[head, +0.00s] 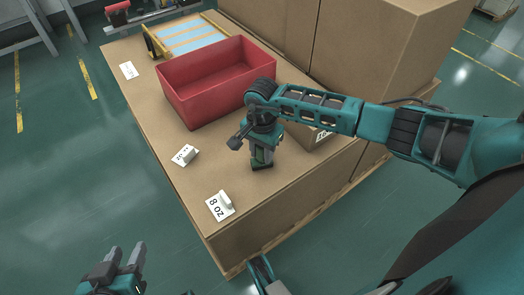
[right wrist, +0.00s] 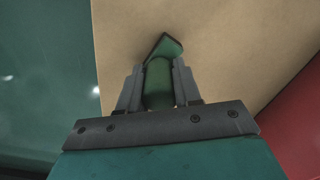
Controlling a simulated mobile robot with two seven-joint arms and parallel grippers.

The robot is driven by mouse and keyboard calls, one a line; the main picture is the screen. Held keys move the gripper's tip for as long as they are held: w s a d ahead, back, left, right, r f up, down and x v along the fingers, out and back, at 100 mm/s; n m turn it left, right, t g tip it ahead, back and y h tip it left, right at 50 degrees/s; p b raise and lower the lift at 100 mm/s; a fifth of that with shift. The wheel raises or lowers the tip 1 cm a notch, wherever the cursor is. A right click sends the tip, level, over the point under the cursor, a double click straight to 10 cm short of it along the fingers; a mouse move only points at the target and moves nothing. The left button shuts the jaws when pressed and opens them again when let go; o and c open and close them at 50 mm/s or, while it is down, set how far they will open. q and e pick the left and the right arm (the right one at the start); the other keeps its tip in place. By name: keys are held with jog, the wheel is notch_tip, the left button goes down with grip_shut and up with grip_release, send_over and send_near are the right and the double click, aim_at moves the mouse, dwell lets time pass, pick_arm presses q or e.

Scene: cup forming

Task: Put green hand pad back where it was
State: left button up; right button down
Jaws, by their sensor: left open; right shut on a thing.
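The green hand pad (right wrist: 159,80) is between the fingers of my right gripper (right wrist: 158,85) in the right wrist view. My right gripper is shut on it. In the head view my right gripper (head: 262,158) points down at the cardboard surface (head: 190,205), near its front right part. The pad's lower end is at or just above the cardboard; I cannot tell whether it touches. My left gripper (head: 125,262) is open and empty at the lower left, off the cardboard and above the floor.
A red bin (head: 215,85) stands behind my right gripper. A white "8 oz" card (head: 219,206) and another white labelled piece (head: 185,155) lie to the left. An open small box (head: 310,136) is partly hidden behind my right arm. Tall cardboard boxes (head: 365,50) stand at the back right.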

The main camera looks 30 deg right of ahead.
jog(key=shift+f, duration=0.2)
jog(key=c, duration=0.8)
grip_release()
jog(key=shift+r, duration=0.1)
